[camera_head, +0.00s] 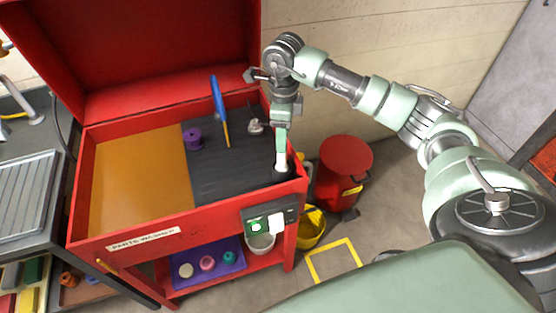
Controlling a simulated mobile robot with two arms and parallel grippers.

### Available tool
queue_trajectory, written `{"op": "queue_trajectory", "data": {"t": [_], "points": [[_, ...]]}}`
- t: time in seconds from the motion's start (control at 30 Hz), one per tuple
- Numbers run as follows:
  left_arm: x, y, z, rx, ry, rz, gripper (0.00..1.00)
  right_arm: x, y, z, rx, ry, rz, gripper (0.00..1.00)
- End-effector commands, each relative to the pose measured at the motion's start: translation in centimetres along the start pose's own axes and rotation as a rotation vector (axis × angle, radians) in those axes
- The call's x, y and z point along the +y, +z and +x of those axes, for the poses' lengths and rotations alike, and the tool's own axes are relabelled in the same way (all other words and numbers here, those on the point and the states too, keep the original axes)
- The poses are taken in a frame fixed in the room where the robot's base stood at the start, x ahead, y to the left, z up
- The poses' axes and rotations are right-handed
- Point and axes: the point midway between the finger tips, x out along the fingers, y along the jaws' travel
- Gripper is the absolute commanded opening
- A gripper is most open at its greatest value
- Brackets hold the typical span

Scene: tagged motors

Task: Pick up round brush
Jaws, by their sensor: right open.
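A brush with a blue handle and a yellow-orange lower end (220,105) stands tilted over the dark grey work surface (225,175) of the red parts washer (185,225). It is the only brush I can make out; the shape of its bristles is too small to tell. My right gripper (282,160) points down at the washer's right edge, to the right of the brush and apart from it. It is open, though its finger gap barely shows from this angle. My left gripper is out of view.
A purple spool-like part (192,138) and a grey metal part (256,126) sit on the dark surface. The washer's raised red lid (150,45) stands behind. A red can (343,170) and yellow bucket (311,230) stand on the floor at right. The orange-yellow left area (140,180) is clear.

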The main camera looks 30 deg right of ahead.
Motion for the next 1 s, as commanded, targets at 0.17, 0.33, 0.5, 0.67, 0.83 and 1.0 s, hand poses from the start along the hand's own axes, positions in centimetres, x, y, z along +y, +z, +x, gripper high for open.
{"op": "queue_trajectory", "data": {"t": [0.17,0.33,0.5,0.67,0.83,1.0], "points": [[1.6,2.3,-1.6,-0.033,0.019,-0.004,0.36,0.1,0.1,1.9,0.001,0.004,0.000,0.51],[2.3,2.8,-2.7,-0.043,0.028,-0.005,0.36,0.1,0.3,4.6,0.000,0.004,-0.001,0.51],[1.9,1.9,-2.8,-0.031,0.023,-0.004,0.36,0.0,0.3,5.9,-0.001,0.001,-0.001,0.51],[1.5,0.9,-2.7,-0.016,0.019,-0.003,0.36,0.0,0.3,6.0,-0.002,0.000,-0.001,0.51],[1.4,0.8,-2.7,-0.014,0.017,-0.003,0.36,0.0,0.3,5.9,-0.002,0.000,-0.001,0.14],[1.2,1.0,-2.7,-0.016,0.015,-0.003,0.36,0.0,0.4,5.9,-0.003,-0.001,-0.001,0.00]]}}
